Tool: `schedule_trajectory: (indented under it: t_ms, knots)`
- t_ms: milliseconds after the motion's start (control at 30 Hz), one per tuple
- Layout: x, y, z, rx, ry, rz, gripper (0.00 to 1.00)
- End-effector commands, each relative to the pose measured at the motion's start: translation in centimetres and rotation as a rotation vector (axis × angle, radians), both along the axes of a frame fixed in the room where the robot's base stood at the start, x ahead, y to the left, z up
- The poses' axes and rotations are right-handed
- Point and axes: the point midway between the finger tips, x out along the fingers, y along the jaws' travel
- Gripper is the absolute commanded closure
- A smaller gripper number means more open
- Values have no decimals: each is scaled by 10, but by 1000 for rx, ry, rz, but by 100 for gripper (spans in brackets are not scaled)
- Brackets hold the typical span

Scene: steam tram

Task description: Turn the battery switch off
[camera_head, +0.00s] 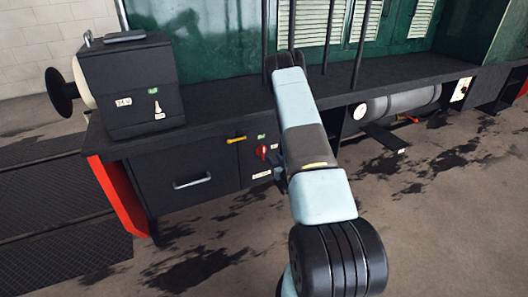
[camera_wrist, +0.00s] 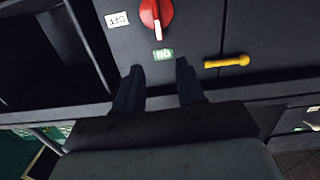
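The battery switch is a red rotary knob (camera_wrist: 155,14) on a dark panel. In the wrist view its white pointer points down at the green ON label (camera_wrist: 163,55). The white OFF label (camera_wrist: 117,19) is to the knob's left. The red knob (camera_head: 262,152) also shows in the head view, just left of my arm. My gripper (camera_wrist: 159,69) is open and empty, its two fingers apart below the knob in the wrist view, with the ON label between and just beyond the tips. It does not appear to touch the knob. In the head view my arm mostly hides it.
A yellow handle (camera_wrist: 227,61) sits beside the knob; it also shows in the head view (camera_head: 236,140). A drawer with a metal handle (camera_head: 192,181) is lower left. A black box (camera_head: 130,85) with a lever stands on the ledge. Vertical posts (camera_head: 328,35) rise behind my arm.

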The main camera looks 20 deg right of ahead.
Motion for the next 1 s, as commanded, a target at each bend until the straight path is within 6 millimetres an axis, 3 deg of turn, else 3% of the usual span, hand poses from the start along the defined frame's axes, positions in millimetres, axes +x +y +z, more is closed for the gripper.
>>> schedule_trajectory:
  t_ms: [133,367,1000]
  knots:
    - [-14,-1,-20,14,-30,7,61]
    - [-14,-1,-25,18,-47,12,61]
    - [89,-1,-24,18,-47,13,61]
